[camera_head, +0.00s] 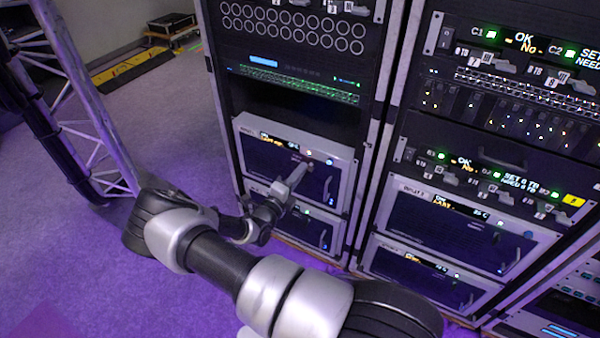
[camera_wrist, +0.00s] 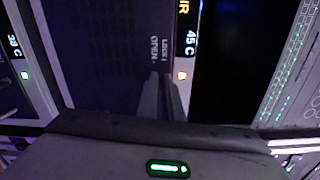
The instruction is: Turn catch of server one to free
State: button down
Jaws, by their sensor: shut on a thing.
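A grey-framed server (camera_head: 240,140) with a dark front and a small lit display is in the left rack; I cannot read its name label. My gripper (camera_head: 300,172) reaches its front, at the upper right part of the panel. In the wrist view the fingers (camera_wrist: 165,92) are close together at the dark panel (camera_wrist: 110,50), beside the printed words LOCK and OPEN. They are shut on the catch, which is mostly hidden between them, so its angle cannot be told. The display (camera_wrist: 188,28) reads 45 C, with a whitish-orange light (camera_wrist: 183,75) close to the fingertips.
A similar server (camera_head: 300,225) sits directly below. The right rack holds two more grey-framed servers (camera_head: 455,235) and panels with small levers and lights. A truss (camera_head: 90,110) stands at the left. The purple floor (camera_head: 170,120) between truss and rack is clear.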

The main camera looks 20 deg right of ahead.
jog(key=shift+f+n, duration=0.1)
jog(key=shift+n, duration=0.6)
jog(key=c, duration=1.9)
grip_release()
jog(key=shift+s+a, duration=0.1)
jog(key=shift+a, duration=0.05)
jog(key=p+v, duration=0.2)
jog(key=v, duration=1.5)
jog(key=shift+s, duration=0.1)
